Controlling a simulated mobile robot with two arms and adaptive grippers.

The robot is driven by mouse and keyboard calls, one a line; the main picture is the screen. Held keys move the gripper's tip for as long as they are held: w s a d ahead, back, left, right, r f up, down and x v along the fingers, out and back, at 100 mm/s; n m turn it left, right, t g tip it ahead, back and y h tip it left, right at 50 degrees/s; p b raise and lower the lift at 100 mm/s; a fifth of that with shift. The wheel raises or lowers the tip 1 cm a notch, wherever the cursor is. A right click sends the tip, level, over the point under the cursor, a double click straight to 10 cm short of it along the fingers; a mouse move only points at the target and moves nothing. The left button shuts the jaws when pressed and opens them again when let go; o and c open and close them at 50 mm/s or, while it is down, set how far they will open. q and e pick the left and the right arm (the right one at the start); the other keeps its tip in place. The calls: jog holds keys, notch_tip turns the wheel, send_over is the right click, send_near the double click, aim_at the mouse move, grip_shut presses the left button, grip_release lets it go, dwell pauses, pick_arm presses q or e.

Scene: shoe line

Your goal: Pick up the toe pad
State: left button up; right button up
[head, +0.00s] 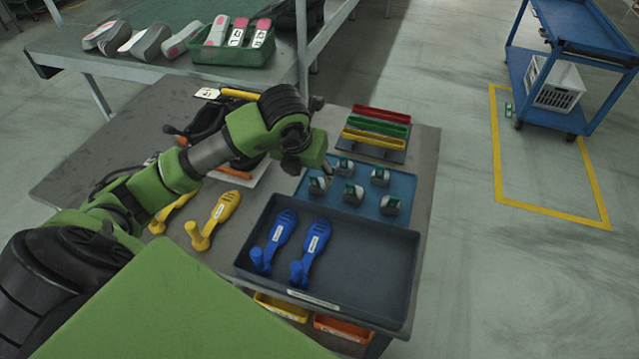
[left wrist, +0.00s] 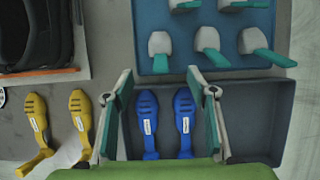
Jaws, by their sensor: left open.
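Several small grey pieces with green handles stand on a blue mat (head: 407,190); one grey piece (head: 380,176) is on its right side. They also show at the top of the left wrist view, one grey piece (left wrist: 207,40) near the middle. I cannot tell for certain that these are the toe pads. My left gripper (head: 312,160) hangs over the table by the left edge of the mat. In the left wrist view its two fingers (left wrist: 161,80) are spread apart with nothing between them, above the dark tray's far edge. My right gripper is out of view.
A dark tray (head: 375,265) holds two blue foot-shaped forms (head: 316,240). Yellow forms (head: 215,218) lie left of it. Red, green and yellow bars (head: 378,125) stand behind the mat. A green bin (head: 235,55) is on the back table. A blue cart (head: 575,30) is far right.

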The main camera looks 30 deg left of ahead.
aim_at(316, 184)
pick_arm(q)
jog(key=x, duration=0.3)
jog(key=p+x, duration=0.1)
jog(key=x, duration=0.5)
jog(key=shift+w+r, duration=0.1)
jog(key=shift+w, duration=0.2)
jog(key=c, duration=1.2)
